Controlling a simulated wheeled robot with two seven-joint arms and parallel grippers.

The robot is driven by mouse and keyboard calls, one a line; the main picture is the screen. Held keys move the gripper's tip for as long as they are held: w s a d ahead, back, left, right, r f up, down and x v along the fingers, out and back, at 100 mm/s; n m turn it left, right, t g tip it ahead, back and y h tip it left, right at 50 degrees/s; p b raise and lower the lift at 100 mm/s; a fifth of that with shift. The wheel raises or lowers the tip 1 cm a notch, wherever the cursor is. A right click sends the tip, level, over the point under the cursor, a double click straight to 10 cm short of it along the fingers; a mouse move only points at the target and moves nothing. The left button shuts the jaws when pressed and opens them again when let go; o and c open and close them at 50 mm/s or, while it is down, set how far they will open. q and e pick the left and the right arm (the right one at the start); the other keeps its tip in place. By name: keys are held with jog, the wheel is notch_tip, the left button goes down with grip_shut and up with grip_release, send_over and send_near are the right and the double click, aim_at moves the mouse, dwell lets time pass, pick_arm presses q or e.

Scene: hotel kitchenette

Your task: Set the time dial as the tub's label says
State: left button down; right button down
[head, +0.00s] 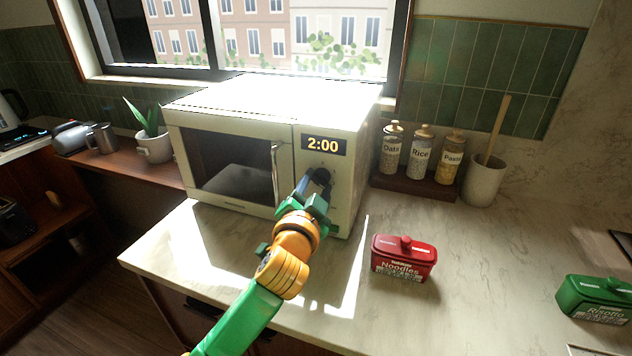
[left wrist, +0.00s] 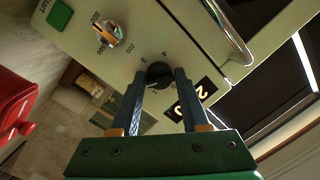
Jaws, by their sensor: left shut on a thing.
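The cream microwave (head: 352,160) stands on the counter with its door closed, and its display (head: 323,145) reads 2:00. My left gripper (head: 316,186) is at the control panel. In the left wrist view, the gripper (left wrist: 160,77) is shut on the dark time dial (left wrist: 159,70), one finger on each side. Printed numbers, among them 3 and 4, show around the dial. A red tub (head: 403,259) labelled Noodles and a green tub (head: 597,300) labelled Risotto sit on the counter at the right. Their smaller print is too small to read. My right gripper is out of view.
In the left wrist view, a second dial (left wrist: 108,34) and a green start button (left wrist: 59,14) are on the same panel. A rack of jars (head: 420,152) and a utensil crock (head: 484,182) stand right of the microwave. The counter in front is mostly clear.

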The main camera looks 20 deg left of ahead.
pick_arm(q)
jog(key=shift+c, duration=2.2)
grip_release()
jog(key=s+b, duration=0.1)
jog(key=s, duration=0.6)
jog(key=shift+d, duration=0.4)
